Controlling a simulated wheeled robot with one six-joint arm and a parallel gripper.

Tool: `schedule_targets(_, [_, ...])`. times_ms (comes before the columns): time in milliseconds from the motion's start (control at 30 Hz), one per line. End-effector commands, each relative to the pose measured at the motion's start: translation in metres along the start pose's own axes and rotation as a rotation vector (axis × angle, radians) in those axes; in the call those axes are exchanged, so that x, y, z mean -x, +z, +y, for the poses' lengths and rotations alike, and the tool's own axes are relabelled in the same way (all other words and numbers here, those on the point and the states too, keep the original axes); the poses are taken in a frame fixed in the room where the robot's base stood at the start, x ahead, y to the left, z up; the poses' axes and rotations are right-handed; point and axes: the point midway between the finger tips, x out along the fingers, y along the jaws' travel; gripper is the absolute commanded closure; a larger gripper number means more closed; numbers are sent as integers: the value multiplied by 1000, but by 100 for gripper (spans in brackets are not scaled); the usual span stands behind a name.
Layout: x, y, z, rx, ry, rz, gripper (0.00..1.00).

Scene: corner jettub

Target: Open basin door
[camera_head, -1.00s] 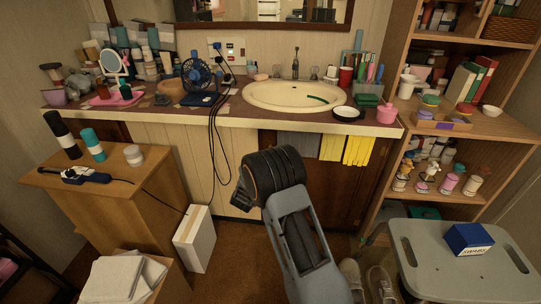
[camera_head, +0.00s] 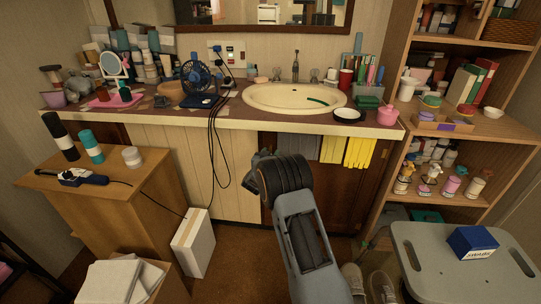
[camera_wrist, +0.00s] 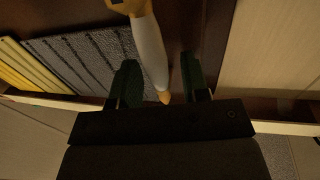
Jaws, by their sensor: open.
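The basin door (camera_head: 342,195) is a dark brown wooden panel under the counter, below the basin (camera_head: 295,97). It looks closed, and my arm covers part of it. In the wrist view, a pale grey bar handle (camera_wrist: 149,50) with brass-coloured ends stands out against the dark door (camera_wrist: 195,22). My gripper (camera_wrist: 158,82) is open, with its two dark fingers on either side of the handle's lower end. I cannot tell whether they touch it. In the head view, my wrist hides the handle and most of the gripper.
A grey towel (camera_head: 297,145) and yellow gloves (camera_head: 358,153) hang over the door's top; the towel (camera_wrist: 85,58) is close beside a finger. Dark cables (camera_head: 213,150) hang left of my wrist. A grey stool (camera_head: 420,250) stands right, a white box (camera_head: 192,243) left.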

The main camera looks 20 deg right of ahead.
Motion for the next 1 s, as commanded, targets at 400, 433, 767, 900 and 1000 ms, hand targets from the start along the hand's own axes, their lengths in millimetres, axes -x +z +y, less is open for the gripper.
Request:
schedule_targets(400, [0,0,0,0,0,0,96])
schedule_targets(433, [0,0,0,-1,0,0,99])
schedule_targets(767, [0,0,0,-2,1,0,100])
schedule_targets(900, [1,0,4,-2,-3,1,100])
schedule_targets(1000, [5,0,8,-2,-12,0,100])
